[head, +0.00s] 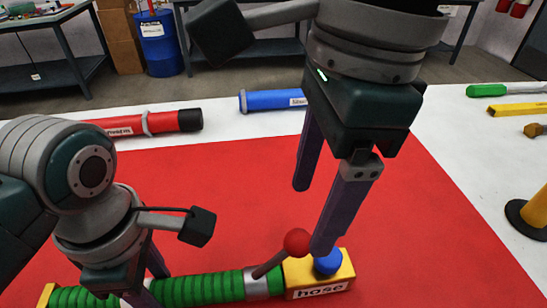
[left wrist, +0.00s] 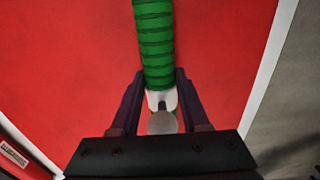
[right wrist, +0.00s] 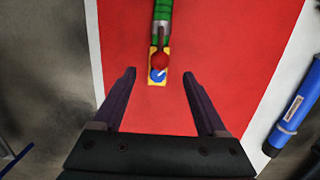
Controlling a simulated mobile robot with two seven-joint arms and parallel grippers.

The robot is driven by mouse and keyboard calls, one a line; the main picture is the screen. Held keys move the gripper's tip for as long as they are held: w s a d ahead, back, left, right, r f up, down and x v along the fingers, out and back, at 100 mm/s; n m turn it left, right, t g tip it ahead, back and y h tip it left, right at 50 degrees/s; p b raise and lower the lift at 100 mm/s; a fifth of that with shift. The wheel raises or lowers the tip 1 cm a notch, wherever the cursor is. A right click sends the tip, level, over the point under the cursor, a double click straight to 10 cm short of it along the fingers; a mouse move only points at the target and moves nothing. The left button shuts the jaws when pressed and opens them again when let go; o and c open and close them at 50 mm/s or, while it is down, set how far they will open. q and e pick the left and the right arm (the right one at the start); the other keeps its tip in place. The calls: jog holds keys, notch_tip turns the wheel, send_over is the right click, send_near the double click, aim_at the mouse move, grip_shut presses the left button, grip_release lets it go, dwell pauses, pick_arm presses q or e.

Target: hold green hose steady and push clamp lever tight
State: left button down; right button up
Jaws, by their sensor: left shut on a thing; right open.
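The green hose (head: 200,289) lies along the front of the red mat. A metal clamp band (head: 257,283) sits around its right end, beside a yellow block labelled "hose" (head: 320,291) with a blue knob (head: 328,262) on top. The clamp lever with a red ball (head: 297,242) tilts up and to the right. My left gripper (left wrist: 162,88) is shut on the green hose, one finger on each side. My right gripper (head: 312,220) is open and empty above the block and lever. In the right wrist view, the red ball (right wrist: 159,61) lies ahead, between the spread fingers.
A red tube (head: 150,123) and a blue tube (head: 272,100) lie on the white table behind the red mat (head: 420,220). Tools with green (head: 490,90) and yellow (head: 520,110) handles lie at the right. A yellow post (head: 535,212) stands at the right edge.

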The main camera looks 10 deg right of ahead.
aim_at(301, 234)
jog(key=f, duration=0.5)
jog(key=a+f, duration=0.1)
jog(key=f, duration=0.2)
grip_shut()
dwell(0.5)
